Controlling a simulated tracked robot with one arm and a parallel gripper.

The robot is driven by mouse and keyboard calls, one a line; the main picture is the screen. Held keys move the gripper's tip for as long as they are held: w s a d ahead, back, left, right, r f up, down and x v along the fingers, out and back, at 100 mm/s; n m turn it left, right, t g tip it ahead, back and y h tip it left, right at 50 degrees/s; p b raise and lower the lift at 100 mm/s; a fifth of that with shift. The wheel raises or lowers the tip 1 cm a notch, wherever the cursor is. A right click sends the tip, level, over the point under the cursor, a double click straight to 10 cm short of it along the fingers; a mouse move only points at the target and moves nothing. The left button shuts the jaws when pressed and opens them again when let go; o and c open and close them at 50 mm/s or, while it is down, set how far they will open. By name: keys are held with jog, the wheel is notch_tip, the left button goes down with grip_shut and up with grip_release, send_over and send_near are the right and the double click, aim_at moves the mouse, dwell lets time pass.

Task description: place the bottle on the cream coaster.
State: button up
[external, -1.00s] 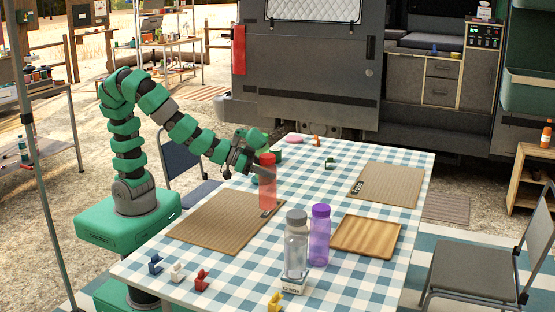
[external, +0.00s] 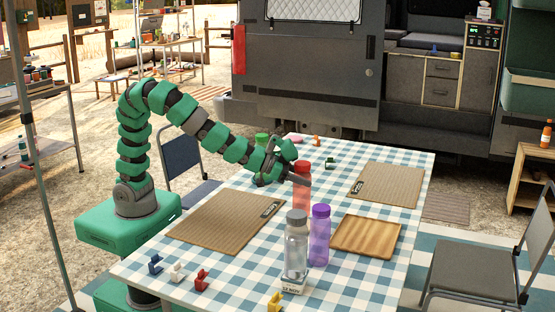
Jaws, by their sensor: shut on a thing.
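My gripper (external: 297,178) is shut on a red bottle (external: 302,195). The bottle is upright, over the middle of the checked table, behind the grey-capped clear bottle (external: 296,246) and the purple bottle (external: 319,238). I cannot tell whether its base touches the cloth. A green bottle (external: 262,141) shows partly behind my arm. The clear bottle stands at or just behind a small pale block with dark lettering (external: 293,288). I cannot make out a cream coaster for certain; it may be hidden.
A ribbed mat (external: 215,225) lies left and another (external: 388,185) at the back right. A wooden tray (external: 368,236) lies right of the purple bottle. Small coloured clips, such as a red one (external: 201,280), stand along the front edge. A pink item (external: 294,138) lies at the far edge.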

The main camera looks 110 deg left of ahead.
jog(key=shift+f+b, duration=0.7)
jog(key=shift+f, duration=1.05)
jog(key=o, duration=1.2)
jog(key=shift+o, duration=0.2)
jog(key=p, duration=0.3)
send_near(302, 186)
jog(key=s+a, duration=0.1)
jog(key=s, duration=0.1)
jog(key=shift+s+a+f, duration=0.4)
